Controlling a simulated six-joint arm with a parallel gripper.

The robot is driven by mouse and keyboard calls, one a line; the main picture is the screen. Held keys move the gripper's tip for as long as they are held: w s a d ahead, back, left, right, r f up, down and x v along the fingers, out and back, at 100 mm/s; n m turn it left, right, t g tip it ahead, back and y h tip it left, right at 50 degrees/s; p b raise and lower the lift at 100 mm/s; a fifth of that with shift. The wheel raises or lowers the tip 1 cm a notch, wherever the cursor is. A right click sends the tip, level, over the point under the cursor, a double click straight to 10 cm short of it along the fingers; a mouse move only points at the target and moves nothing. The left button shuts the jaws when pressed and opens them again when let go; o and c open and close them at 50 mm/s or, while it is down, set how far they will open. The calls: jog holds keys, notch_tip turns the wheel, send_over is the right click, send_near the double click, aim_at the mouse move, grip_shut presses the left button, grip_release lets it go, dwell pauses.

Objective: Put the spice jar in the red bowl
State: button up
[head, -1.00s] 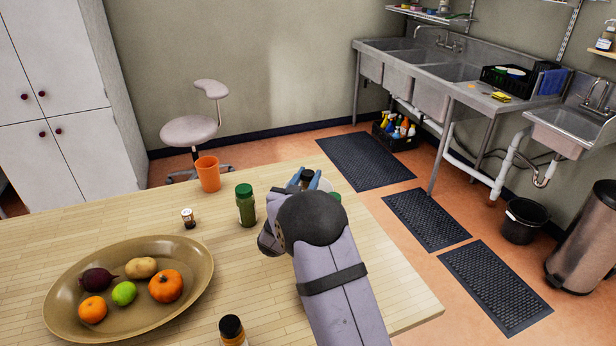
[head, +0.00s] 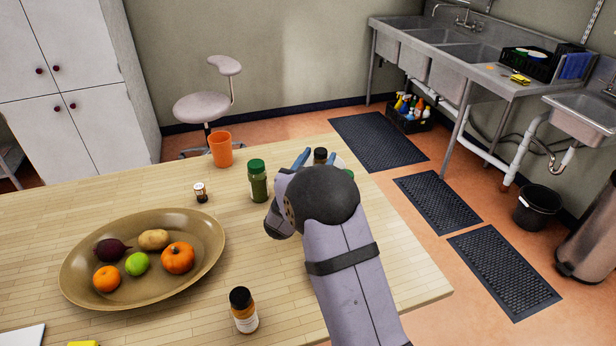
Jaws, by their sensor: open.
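My gripper (head: 317,158) shows at the far end of the arm, with its blue fingers spread apart. A dark-capped jar (head: 320,154) shows between or just beyond the fingers; its body is hidden by my wrist, and I cannot tell if a finger touches it. An orange-brown jar with a black cap (head: 243,312) stands at the front. I cannot tell which is the spice jar. No red bowl is visible.
A green jar (head: 258,182) stands just left of my wrist, with an orange cup (head: 221,150) behind it. A wide tan platter (head: 205,262) holds fruit and vegetables at left. A whitish rim (head: 339,161) and a green cap (head: 349,173) are partly hidden behind my arm. The right table end is clear.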

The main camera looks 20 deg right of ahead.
jog(key=b+v, duration=0.1)
jog(key=v, duration=0.8)
jog(key=shift+s+a+b, duration=0.2)
jog(key=shift+s+b, duration=0.1)
jog(key=shift+b, duration=0.1)
